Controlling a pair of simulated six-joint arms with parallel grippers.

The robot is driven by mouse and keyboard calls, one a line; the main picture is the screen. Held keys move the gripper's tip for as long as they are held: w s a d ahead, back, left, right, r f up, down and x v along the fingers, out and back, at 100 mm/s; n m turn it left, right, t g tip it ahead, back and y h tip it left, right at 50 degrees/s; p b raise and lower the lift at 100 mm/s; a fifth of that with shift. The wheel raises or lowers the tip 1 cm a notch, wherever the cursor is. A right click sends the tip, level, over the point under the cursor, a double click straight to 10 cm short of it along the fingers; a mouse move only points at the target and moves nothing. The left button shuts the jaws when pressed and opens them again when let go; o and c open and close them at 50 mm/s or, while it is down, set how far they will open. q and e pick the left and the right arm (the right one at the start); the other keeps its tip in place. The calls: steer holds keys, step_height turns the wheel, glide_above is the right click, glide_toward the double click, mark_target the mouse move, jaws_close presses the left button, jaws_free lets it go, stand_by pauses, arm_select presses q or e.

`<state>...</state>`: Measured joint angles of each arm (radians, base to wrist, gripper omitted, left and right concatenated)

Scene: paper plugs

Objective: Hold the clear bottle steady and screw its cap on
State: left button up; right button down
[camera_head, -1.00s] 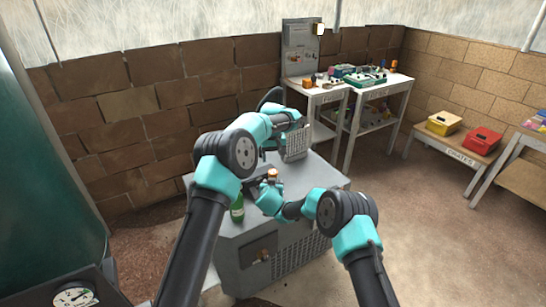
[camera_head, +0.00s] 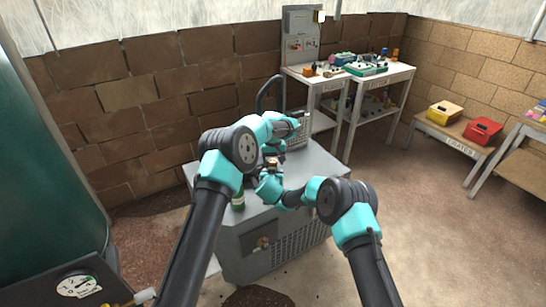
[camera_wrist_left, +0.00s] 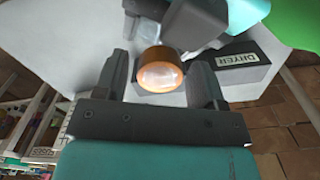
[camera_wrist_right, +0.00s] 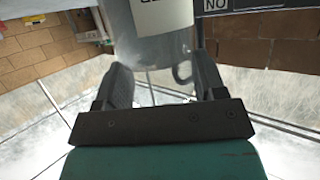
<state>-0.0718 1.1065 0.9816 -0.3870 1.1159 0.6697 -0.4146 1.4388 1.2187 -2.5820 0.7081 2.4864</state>
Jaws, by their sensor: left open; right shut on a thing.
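The clear bottle (camera_wrist_right: 160,45), with a pale label, is between the fingers of my right gripper (camera_wrist_right: 163,82), which is shut on it. An orange-brown ring with a pale translucent middle, which looks like the cap (camera_wrist_left: 160,72), lies between the fingers of my left gripper (camera_wrist_left: 160,75). The left fingers are open, with a gap on each side of it. In the head view my left gripper (camera_head: 272,152) is just above my right gripper (camera_head: 268,178). The cap's seating on the bottle cannot be told.
A black DRYER sign (camera_wrist_left: 240,62) shows in the left wrist view. White tables with parts (camera_head: 372,80) stand behind, and yellow and red crates (camera_head: 482,131) at right.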

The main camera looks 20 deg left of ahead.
arm_select(q)
steer(key=shift+c, duration=0.2)
steer(key=c, duration=0.9)
steer(key=m, duration=0.6)
steer(key=shift+m, duration=0.3)
steer(key=o, duration=1)
steer(key=shift+r, duration=0.1)
steer(key=shift+r, duration=2.15)
steer(key=shift+c, duration=0.3)
